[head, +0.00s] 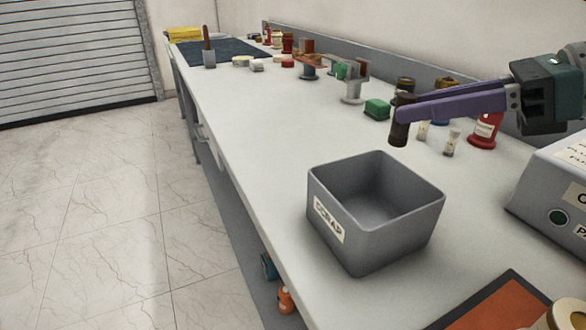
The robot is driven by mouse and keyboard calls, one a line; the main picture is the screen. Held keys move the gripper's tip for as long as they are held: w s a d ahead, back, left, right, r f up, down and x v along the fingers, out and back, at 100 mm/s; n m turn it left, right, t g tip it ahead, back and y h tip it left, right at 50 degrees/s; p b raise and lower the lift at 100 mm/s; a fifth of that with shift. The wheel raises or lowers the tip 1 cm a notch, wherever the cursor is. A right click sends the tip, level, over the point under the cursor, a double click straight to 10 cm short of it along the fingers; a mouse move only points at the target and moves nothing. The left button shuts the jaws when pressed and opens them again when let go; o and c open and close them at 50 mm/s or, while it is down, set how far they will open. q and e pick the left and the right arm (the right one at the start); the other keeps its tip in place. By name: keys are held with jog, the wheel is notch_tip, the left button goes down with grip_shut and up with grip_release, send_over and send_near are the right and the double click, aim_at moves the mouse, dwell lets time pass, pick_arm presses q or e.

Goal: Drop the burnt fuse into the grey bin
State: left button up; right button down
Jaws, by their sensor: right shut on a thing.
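The grey bin (324,247), labelled SCRAP, stands open and looks empty on the white workbench. My right gripper (402,110) comes in from the right with long purple fingers. It is shut on a dark brown cylinder, the burnt fuse (400,131), which hangs upright from the fingertips. The fuse is above and behind the bin's far right rim in the picture, not over its opening. Its upper part is partly covered by the fingers. My left gripper is not in view.
A grey box (556,190) with a green button stands at right. The bench left of the bin is clear.

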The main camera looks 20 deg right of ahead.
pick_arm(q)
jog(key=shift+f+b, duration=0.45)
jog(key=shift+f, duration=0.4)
pick_arm(e)
notch_tip(320, 180, down, 2)
jog(key=shift+f, duration=0.15)
jog(key=c, duration=0.6)
grip_release()
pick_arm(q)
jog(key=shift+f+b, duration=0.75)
pick_arm(e)
jog(key=v, duration=1)
